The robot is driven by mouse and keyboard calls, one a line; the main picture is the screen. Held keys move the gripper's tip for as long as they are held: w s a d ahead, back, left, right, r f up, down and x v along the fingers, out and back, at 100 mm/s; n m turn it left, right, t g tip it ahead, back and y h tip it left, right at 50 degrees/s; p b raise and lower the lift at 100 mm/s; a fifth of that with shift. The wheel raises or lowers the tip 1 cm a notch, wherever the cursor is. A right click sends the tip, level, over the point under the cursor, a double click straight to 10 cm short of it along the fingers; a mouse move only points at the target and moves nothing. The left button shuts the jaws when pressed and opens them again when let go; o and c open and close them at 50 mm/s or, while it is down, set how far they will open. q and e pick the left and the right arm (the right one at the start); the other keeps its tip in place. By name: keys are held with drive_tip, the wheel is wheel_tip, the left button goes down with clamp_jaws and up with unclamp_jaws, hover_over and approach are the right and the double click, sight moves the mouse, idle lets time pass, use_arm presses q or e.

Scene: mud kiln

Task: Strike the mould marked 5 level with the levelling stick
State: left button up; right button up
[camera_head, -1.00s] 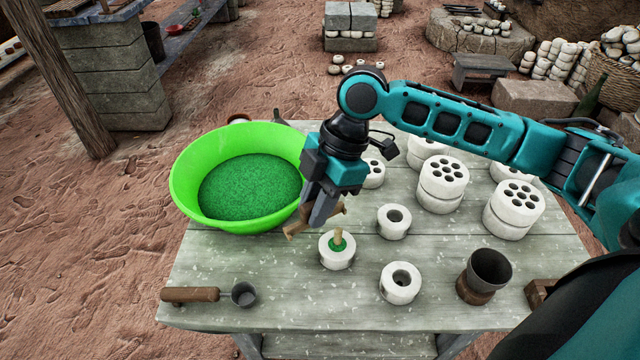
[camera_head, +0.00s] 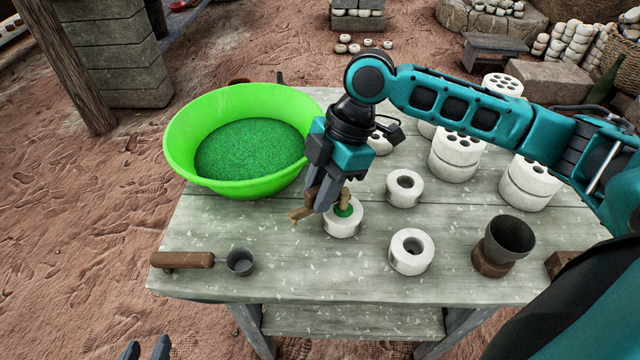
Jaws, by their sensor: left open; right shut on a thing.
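A squat white mould (camera_head: 343,223) with green powder in its top stands near the middle of the table. A wooden peg (camera_head: 345,198) stands up from the powder. No number is readable on it. My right gripper (camera_head: 316,207) is shut on a wooden stick (camera_head: 300,215), just left of the mould's top. The fingers hide part of the stick, and I cannot tell whether it touches the mould. My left gripper (camera_head: 147,350) is open at the bottom edge, with only its fingertips in view, below the table's front left.
A green basin (camera_head: 185,165) of green powder stands at the back left. A wooden-handled scoop (camera_head: 182,260) lies front left. Two empty ring moulds (camera_head: 404,188) (camera_head: 411,252), a dark cup (camera_head: 510,238) and stacked holed white blocks (camera_head: 455,157) stand to the right.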

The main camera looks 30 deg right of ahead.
drive_tip(key=shift+f, duration=0.4)
use_arm(q)
drive_tip(key=shift+f, duration=0.2)
drive_tip(key=shift+s+a+f, duration=0.1)
drive_tip(key=shift+s+f, duration=0.05)
drive_tip(key=shift+s, duration=0.1)
use_arm(e)
drive_tip(key=shift+f, duration=0.3)
use_arm(q)
drive_tip(key=shift+w+r+p, duration=0.1)
drive_tip(key=shift+r+p, duration=0.7)
drive_tip(key=shift+r, duration=0.05)
use_arm(e)
drive_tip(key=shift+r, duration=0.1)
idle(0.6)
use_arm(q)
drive_tip(key=shift+r, duration=0.1)
use_arm(e)
drive_tip(key=shift+w+r+p, duration=0.1)
drive_tip(key=shift+w+p, duration=0.05)
drive_tip(key=shift+p, duration=0.2)
use_arm(q)
drive_tip(key=shift+r, duration=0.5)
use_arm(e)
drive_tip(key=shift+w, duration=0.2)
use_arm(q)
drive_tip(key=shift+r+p, duration=0.1)
drive_tip(key=shift+p, duration=0.25)
